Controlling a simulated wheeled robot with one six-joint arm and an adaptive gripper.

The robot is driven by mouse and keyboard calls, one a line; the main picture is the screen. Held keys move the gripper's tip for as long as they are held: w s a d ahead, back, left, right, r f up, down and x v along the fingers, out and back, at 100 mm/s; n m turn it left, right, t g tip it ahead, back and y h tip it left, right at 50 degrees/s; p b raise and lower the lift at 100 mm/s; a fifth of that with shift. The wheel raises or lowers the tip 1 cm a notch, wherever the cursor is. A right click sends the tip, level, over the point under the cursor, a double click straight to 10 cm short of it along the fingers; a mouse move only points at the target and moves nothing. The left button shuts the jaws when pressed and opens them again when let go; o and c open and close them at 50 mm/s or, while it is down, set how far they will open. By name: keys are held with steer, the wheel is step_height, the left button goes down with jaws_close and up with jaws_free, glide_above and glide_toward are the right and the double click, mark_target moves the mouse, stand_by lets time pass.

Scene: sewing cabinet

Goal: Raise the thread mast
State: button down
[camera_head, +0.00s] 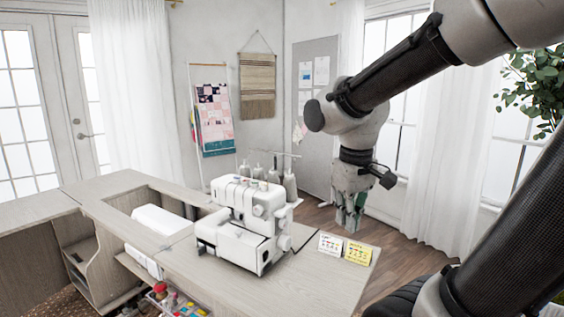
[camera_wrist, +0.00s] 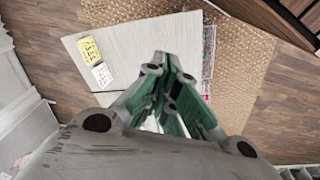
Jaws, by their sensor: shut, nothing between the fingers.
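The white serger sewing machine (camera_head: 240,222) stands on the cabinet top. Behind it, the thin thread mast (camera_head: 274,154) shows as an upright rod with a crossbar, just above several grey thread cones (camera_head: 290,186). How far the mast is extended is hard to tell at this size. My gripper (camera_head: 349,222) points down to the right of the machine, apart from the mast and cones. In the wrist view my gripper (camera_wrist: 172,62) has its green-padded fingers drawn together at the tips, with nothing between them. The machine and mast are not clearly seen in the wrist view.
An open recess lies left of the machine.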

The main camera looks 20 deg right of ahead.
mark_target(279, 188)
steer(key=w+n+h, duration=0.2)
steer(key=w+n, duration=0.2)
steer(key=w, duration=0.5)
steer(key=w+a+f+n+t+h, duration=0.1)
steer(key=w+n+h, duration=0.2)
steer(key=w, duration=0.7)
steer(key=w+a+f+n+h, duration=0.1)
steer(key=w+n+h, duration=0.1)
steer(key=w+n, duration=0.5)
steer(key=shift+w+f+t, duration=0.1)
steer(key=shift+w+t, duration=0.2)
steer(key=shift+w, duration=1.35)
steer(key=w+n, duration=0.2)
steer(key=w, duration=0.1)
steer(key=w+a+r+n+t+h, duration=0.1)
steer(key=shift+w, duration=0.25)
steer(key=w+a+r+n+t+h, duration=0.1)
steer(key=w+r+n+t, duration=0.25)
steer(key=w+r, duration=0.2)
steer(key=w+d+f+n, duration=0.2)
steer(key=w+d+f, duration=0.2)
steer(key=d, duration=0.2)
steer(key=shift+w+d+f+n, duration=0.25)
steer(key=shift+w+d+n, duration=0.1)
steer(key=shift+w, duration=0.05)
steer(key=shift+r+g, duration=0.1)
steer(key=shift+g, duration=0.15)
step_height(279, 188, up, 20)
